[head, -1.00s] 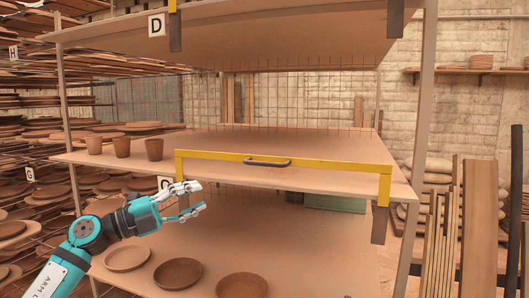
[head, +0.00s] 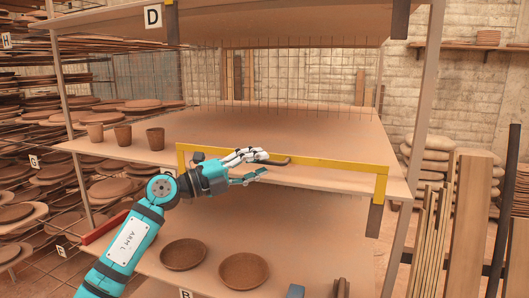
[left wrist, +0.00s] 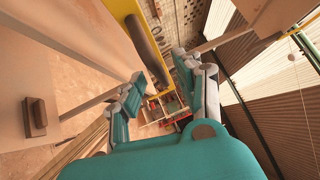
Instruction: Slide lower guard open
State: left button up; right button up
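The lower guard (head: 330,164) is a yellow frame along the front of the middle shelf, with a dark bar handle (head: 278,160) near its middle. Its right end has a dark bracket (head: 374,218). My left gripper (head: 266,164) is open at the handle's left part, fingers pointing right, and partly hides it. In the left wrist view, the yellow guard (left wrist: 131,17) and its dark handle (left wrist: 146,48) lie just beyond and between the spread fingers (left wrist: 157,73). I cannot tell whether they touch. My right gripper is not in view.
Clay cups (head: 123,135) stand at the left of the middle shelf. Brown bowls (head: 244,270) sit on the shelf below. A rack of plates (head: 30,190) is on the left. Upright planks (head: 468,210) stand at the right. The middle shelf behind the handle is clear.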

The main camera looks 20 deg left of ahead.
pick_arm(q)
jog(key=shift+x, duration=1.2)
grip_shut()
jog(key=shift+f, duration=0.1)
